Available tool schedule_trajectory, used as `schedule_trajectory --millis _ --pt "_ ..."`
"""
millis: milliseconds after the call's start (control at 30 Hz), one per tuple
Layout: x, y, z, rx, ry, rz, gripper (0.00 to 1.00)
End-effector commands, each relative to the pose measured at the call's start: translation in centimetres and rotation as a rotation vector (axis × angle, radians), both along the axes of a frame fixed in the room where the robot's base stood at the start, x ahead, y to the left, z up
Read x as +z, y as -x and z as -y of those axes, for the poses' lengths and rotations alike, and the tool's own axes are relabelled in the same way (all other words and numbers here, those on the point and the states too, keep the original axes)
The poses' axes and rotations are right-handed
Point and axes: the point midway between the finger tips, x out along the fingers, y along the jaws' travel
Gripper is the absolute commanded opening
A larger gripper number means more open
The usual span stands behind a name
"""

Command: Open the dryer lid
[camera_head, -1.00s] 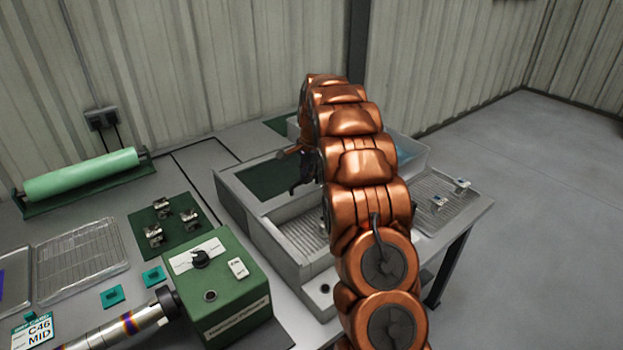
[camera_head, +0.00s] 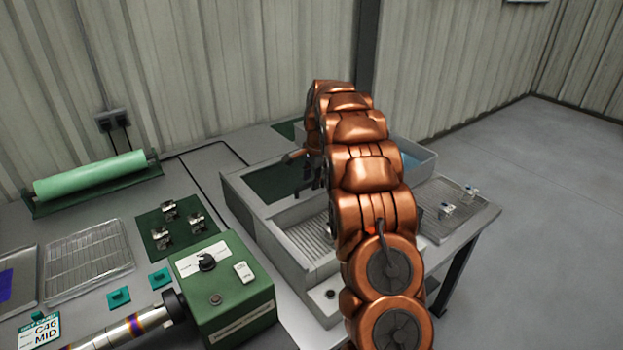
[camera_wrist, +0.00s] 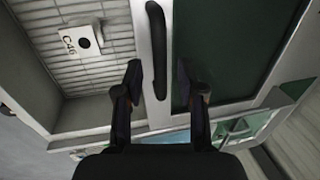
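The dryer (camera_head: 243,207) is a pale grey box on the bench, partly hidden behind my arm. Its lid has a dark green panel (camera_head: 268,183) in a pale frame; the panel also shows in the wrist view (camera_wrist: 225,45). A slatted bed (camera_head: 313,238) is exposed in front of the panel. A black bar handle (camera_wrist: 157,45) runs along the pale frame strip. My gripper (camera_wrist: 158,72) is open, with one finger on each side of the handle; I cannot tell whether either finger touches it. In the head view my gripper (camera_head: 308,178) is mostly hidden by my arm.
A green control box (camera_head: 225,290) with a knob and a metal tube stands in front left of the dryer. Wire racks, a dark green mat (camera_head: 172,227) with metal parts and a green roll (camera_head: 92,177) lie left. A tray (camera_head: 455,208) is right. A C46 tag (camera_wrist: 80,40) shows beside the handle.

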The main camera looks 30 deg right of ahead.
Motion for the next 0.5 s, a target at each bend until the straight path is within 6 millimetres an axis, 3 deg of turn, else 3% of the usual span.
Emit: schedule_trajectory --millis 267,500 --pt "1.1 0.1 0.0 0.001 0.002 0.003 0.39" --pt "5.5 0.9 0.1 0.0 0.004 0.008 0.39"
